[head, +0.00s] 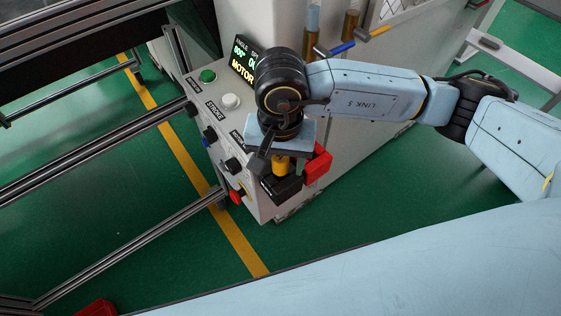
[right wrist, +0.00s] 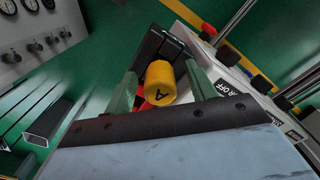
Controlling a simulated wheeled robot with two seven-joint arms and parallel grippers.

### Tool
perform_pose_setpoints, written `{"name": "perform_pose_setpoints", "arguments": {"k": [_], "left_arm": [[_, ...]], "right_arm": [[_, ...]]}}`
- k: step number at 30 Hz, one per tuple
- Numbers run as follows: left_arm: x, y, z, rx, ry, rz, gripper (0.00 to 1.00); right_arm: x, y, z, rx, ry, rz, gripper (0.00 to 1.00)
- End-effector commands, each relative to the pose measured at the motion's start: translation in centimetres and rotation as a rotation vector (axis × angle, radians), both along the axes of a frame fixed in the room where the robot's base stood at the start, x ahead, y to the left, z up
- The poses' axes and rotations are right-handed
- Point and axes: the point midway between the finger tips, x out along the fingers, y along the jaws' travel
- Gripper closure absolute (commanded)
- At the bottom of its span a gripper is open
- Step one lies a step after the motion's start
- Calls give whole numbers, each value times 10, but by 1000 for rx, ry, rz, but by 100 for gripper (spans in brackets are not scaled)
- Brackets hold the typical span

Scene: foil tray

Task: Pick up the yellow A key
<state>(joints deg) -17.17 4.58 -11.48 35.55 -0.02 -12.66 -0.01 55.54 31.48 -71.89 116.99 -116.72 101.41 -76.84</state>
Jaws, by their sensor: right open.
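The yellow A key (right wrist: 160,84) has a rounded head with a black letter A, seen between the two fingers of my right gripper (right wrist: 161,76) in the right wrist view. The fingers are open on either side of it; I cannot tell whether either touches it. In the head view the yellow key (head: 281,166) shows under my right gripper (head: 279,162), partly hidden by it. It stands at a black block (head: 282,188) on the near corner of the grey control cabinet. A red part (head: 318,166) sits right beside it. My left gripper is not in view.
The sloped panel holds a green button (head: 208,75), a white button (head: 231,101), several black knobs and a red knob (head: 237,196). A lit display (head: 242,62) stands behind. Blue-handled (head: 338,48) and yellow-handled items are at the cabinet's back. Metal rails run at left.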

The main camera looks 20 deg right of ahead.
Motion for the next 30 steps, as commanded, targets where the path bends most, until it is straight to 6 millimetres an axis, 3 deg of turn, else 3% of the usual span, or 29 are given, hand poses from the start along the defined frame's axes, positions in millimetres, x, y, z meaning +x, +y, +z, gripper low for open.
{"name": "perform_pose_setpoints", "arguments": {"k": [9, 20, 30], "left_arm": [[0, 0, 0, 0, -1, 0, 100], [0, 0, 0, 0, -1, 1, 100], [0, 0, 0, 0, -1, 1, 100]], "right_arm": [[0, 0, -6, 1, 0, 0, 45], [0, 0, -6, 1, 0, 0, 92], [1, 0, 4, 1, -4, 0, 94]]}}
